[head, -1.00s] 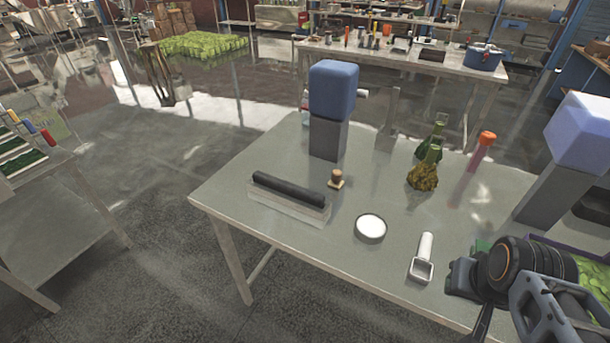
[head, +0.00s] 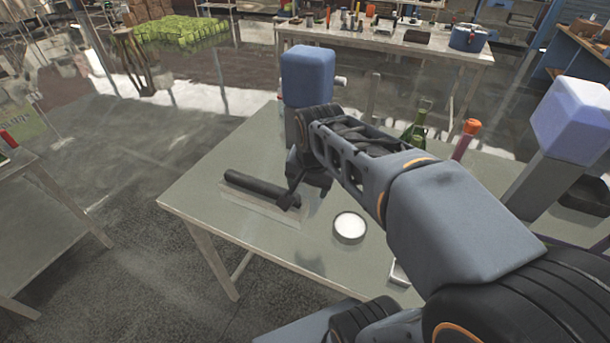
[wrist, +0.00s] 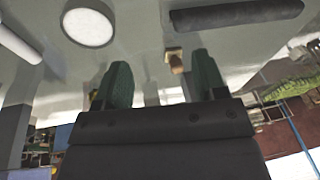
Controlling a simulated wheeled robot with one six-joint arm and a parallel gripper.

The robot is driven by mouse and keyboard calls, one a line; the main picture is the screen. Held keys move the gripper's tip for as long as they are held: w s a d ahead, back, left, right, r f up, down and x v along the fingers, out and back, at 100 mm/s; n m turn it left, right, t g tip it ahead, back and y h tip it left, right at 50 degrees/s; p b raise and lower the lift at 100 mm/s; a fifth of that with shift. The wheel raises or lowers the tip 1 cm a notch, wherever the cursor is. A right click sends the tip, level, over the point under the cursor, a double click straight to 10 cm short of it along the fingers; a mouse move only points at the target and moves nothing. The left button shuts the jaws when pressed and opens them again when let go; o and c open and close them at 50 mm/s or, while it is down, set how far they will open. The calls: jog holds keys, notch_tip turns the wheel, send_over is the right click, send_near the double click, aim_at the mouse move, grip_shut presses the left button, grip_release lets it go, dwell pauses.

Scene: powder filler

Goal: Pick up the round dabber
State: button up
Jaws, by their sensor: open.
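The round dabber (wrist: 173,60) shows in the wrist view as a small wooden piece with a tan end, standing on the grey table. It lies beyond my fingertips, right of the middle of the gap and close to the right finger in the picture. My gripper (wrist: 160,70) is open, with two dark green fingers apart and nothing between them. In the head view my gripper (head: 298,192) hangs low over the table next to the black roller, and my arm hides the dabber there.
The black roller (head: 250,185) lies on a pale block beside my gripper. A round white dish (head: 349,227) stands in front. The blue-topped post (head: 308,78) rises just behind my gripper. A green bottle (head: 418,122) and an orange-capped tube (head: 466,138) stand to the right.

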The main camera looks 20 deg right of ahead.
jog(key=w+d+m+g, duration=0.1)
jog(key=w+d+m, duration=0.2)
jog(key=w+m, duration=0.3)
jog(key=w+d+m+g+b, duration=0.1)
jog(key=w+d+m, duration=0.25)
jog(key=m, duration=0.55)
jog(key=w+d+m+g, duration=0.1)
jog(key=w+d+m, duration=0.1)
jog(key=w+m, duration=0.45)
jog(key=shift+m, duration=0.75)
notch_tip(320, 180, down, 8)
jog(key=shift+d+r, duration=0.1)
jog(key=shift+d, duration=0.05)
jog(key=shift+f, duration=3.15)
jog(key=shift+c, duration=0.4)
jog(key=c, duration=0.9)
